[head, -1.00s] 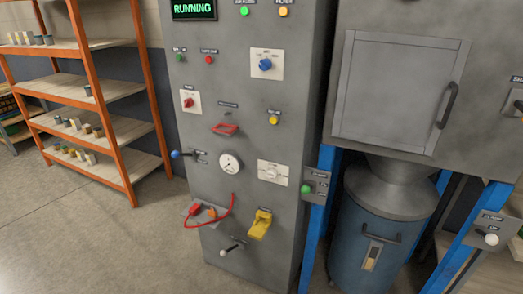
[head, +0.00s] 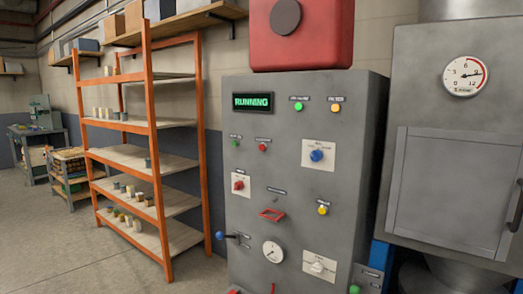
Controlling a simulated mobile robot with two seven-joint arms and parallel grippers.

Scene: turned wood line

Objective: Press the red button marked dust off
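A grey control cabinet (head: 297,120) stands in the middle of the head view. A small round red button (head: 263,147) sits on its upper front, with a small label above it that is too small to read for sure. A green button (head: 235,143) is just left of it. The lit display (head: 252,102) above reads RUNNING. Neither of my grippers is in view, and nothing touches the red button.
The same panel carries a red knob (head: 238,185), a blue knob (head: 316,155), a red handle (head: 271,214), a gauge (head: 273,251) and a blue-tipped lever (head: 220,235). An orange shelf rack (head: 155,140) stands left. A grey machine (head: 450,185) stands right. Floor shows at lower left.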

